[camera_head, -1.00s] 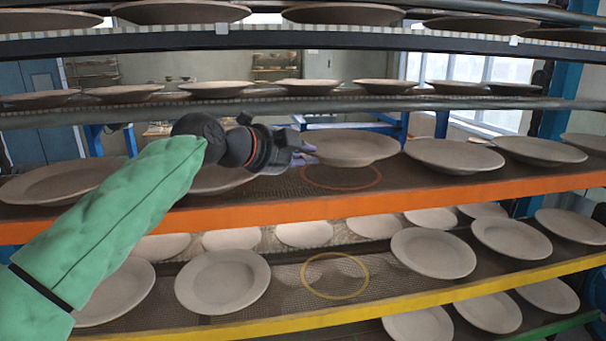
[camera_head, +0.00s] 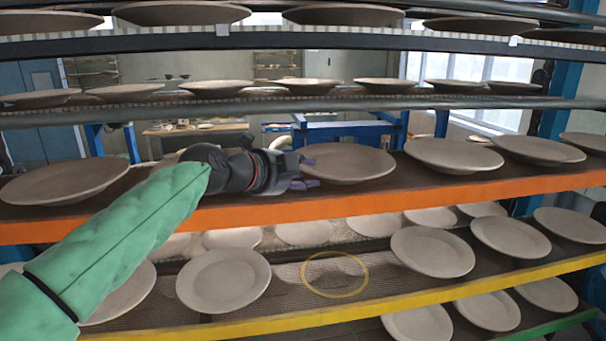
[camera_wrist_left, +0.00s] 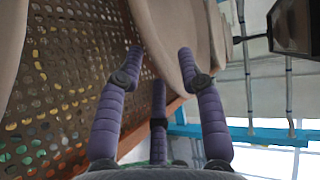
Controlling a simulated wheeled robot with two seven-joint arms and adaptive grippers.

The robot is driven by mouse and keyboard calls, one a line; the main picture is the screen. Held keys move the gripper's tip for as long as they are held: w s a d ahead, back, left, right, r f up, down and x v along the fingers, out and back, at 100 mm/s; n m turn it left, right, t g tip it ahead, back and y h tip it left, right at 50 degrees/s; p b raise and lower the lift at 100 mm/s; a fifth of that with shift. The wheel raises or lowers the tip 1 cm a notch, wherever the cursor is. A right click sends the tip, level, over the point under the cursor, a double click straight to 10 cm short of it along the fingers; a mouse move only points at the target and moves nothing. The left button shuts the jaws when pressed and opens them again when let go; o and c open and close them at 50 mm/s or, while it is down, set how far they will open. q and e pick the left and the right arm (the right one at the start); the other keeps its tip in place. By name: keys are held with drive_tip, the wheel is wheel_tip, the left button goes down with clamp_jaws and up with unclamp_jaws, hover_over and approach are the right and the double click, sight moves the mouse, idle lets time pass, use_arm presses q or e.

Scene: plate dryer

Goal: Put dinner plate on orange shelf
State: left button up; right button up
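The dinner plate (camera_head: 350,165), round and grey-beige, lies level on the orange-edged shelf (camera_head: 420,196), covering the spot where an orange ring was marked. My left gripper (camera_head: 308,172) is at the plate's left rim. In the left wrist view, its purple fingers (camera_wrist_left: 160,58) are spread apart with the rim of the plate (camera_wrist_left: 165,35) between them, and they look open. Whether a finger still touches the plate is hard to tell. My right gripper is not in view.
Other plates stand on the same shelf, to the left (camera_head: 65,182) and to the right (camera_head: 455,155). A dark upper shelf (camera_head: 250,108) runs close above. The yellow-edged shelf (camera_head: 400,300) below holds plates and a bare spot with a yellow ring.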

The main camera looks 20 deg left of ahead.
use_arm(q)
drive_tip(key=shift+s, duration=0.1)
drive_tip(key=b+v, duration=0.3)
drive_tip(key=v, duration=0.9)
drive_tip(key=shift+b, duration=0.4)
